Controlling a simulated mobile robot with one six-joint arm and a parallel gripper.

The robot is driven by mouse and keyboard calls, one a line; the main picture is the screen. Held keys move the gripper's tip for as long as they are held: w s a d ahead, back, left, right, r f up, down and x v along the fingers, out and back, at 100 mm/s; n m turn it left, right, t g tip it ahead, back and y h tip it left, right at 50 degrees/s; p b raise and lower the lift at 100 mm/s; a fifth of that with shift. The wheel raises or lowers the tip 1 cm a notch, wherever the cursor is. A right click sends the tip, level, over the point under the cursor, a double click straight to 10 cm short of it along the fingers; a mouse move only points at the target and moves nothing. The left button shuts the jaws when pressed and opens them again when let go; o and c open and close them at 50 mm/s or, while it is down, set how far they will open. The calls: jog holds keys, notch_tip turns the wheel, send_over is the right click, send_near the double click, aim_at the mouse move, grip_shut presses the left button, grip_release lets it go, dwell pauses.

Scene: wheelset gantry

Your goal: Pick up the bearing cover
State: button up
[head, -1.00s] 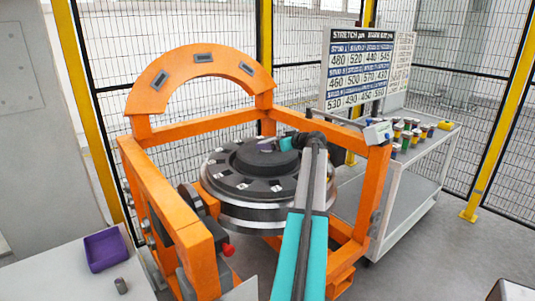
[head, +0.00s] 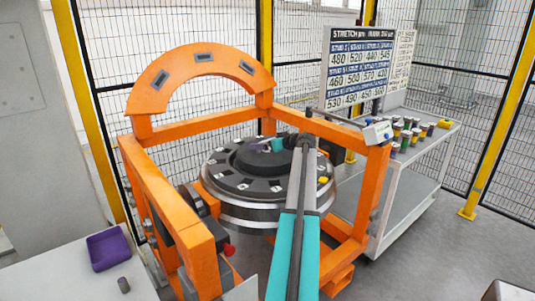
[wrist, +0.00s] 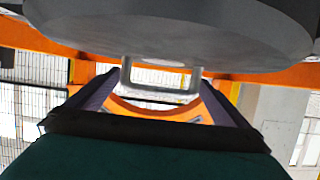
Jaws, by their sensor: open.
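The bearing cover looks to be the dark raised round piece (head: 245,162) at the middle of the wheelset's ring. In the wrist view a large grey disc (wrist: 180,35) fills the top, with a pale U-shaped handle (wrist: 160,91) on it; I take this to be the cover. My gripper (head: 262,147) is over the middle of the wheelset. In the wrist view my gripper (wrist: 162,82) is open, one dark finger on each side of the handle. I cannot tell whether either finger touches it. My arm hides part of the ring in the head view.
An orange gantry frame (head: 135,175) with an arch (head: 204,57) surrounds the wheelset. A cart (head: 420,175) with several small coloured items stands at right, below a number board (head: 360,70). A purple tray (head: 107,250) sits on the left table. Mesh fencing closes the back.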

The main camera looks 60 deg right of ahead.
jog(key=c, duration=1.6)
jog(key=shift+c, duration=0.2)
jog(key=shift+r, duration=0.15)
jog(key=shift+r+b, duration=1.25)
jog(key=shift+r, duration=3.7)
